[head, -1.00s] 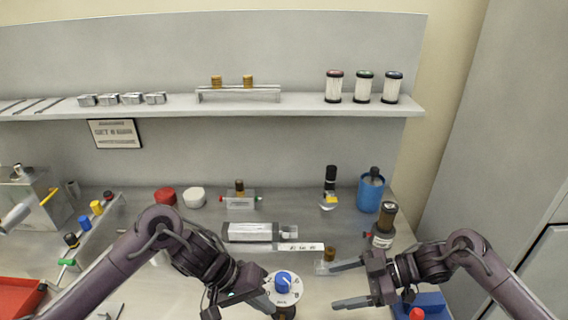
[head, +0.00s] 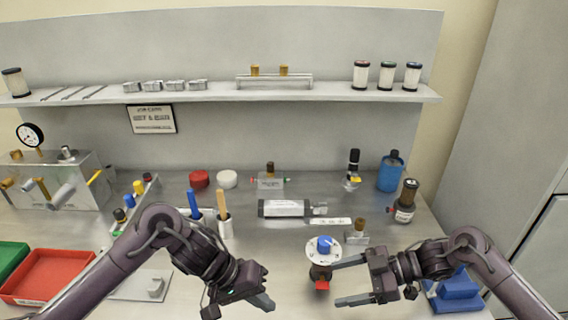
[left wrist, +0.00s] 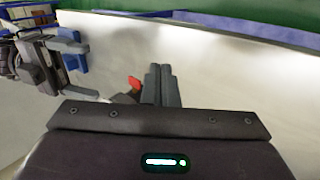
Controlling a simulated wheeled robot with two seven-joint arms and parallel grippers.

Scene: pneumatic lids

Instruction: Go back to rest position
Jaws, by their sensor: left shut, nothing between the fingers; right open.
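My left gripper (head: 262,303) is low over the front middle of the bench, shut and empty; its closed fingers also show in the left wrist view (left wrist: 161,86). My right gripper (head: 345,281) is open and empty at the front right, fingers pointing left. A round white dial with a blue knob (head: 325,246) stands on a dark body with a red part below, between the two grippers. It is close to the upper finger of my right gripper; whether they touch I cannot tell. My left gripper is clear of it.
A grey cylinder (head: 283,208) lies behind the dial. A blue block (head: 458,290) is beside my right arm. A red tray (head: 48,275) is at left. A shelf (head: 330,95) spans the back.

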